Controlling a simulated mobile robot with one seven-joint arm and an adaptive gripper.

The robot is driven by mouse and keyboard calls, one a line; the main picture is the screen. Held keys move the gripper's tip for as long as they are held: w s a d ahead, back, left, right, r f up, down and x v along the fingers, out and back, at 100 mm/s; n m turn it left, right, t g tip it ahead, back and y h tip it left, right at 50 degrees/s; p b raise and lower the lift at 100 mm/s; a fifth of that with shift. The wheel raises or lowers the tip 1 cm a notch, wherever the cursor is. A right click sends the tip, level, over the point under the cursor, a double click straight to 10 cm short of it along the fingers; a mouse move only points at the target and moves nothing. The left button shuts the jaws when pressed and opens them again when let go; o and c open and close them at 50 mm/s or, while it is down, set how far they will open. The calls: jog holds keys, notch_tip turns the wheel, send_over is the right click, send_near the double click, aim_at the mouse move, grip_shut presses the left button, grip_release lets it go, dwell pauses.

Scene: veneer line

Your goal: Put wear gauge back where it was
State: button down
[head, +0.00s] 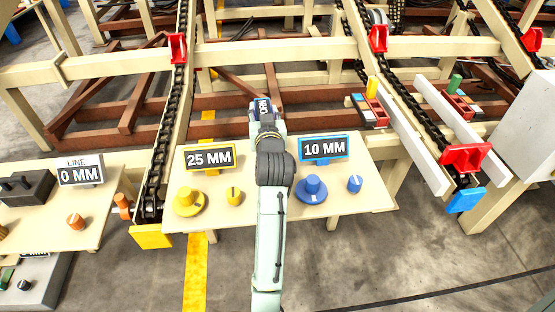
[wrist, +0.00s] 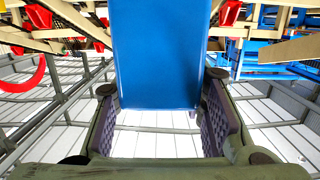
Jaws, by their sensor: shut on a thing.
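My gripper (wrist: 160,88) is shut on a broad, flat blue piece in the wrist view. The blue piece (wrist: 157,48) stands between the two ridged finger pads and runs up out of the top of the picture. In the head view my arm reaches forward over the middle table (head: 228,217), between the 25 MM sign (head: 209,157) and the 10 MM sign (head: 324,148).
A yellow knobbed disc (head: 187,203) and small yellow knob (head: 234,196) sit left of my arm; a blue knobbed disc (head: 312,190) and small blue knob (head: 355,184) sit right. A 0 MM sign (head: 80,171) stands on the left table. Chain rails (head: 166,140) lie beyond.

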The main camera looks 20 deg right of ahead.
jog(key=shift+w+d+f+b, duration=0.15)
jog(key=shift+f+b, duration=0.1)
jog(key=shift+f, duration=0.35)
jog(key=shift+d+f+b, duration=0.1)
jog(key=shift+f+b, duration=0.15)
jog(key=shift+f, duration=0.3)
notch_tip(320, 180, down, 10)
jog(key=shift+r+p, duration=0.1)
jog(key=shift+p, duration=0.25)
jog(key=c, duration=1)
grip_release()
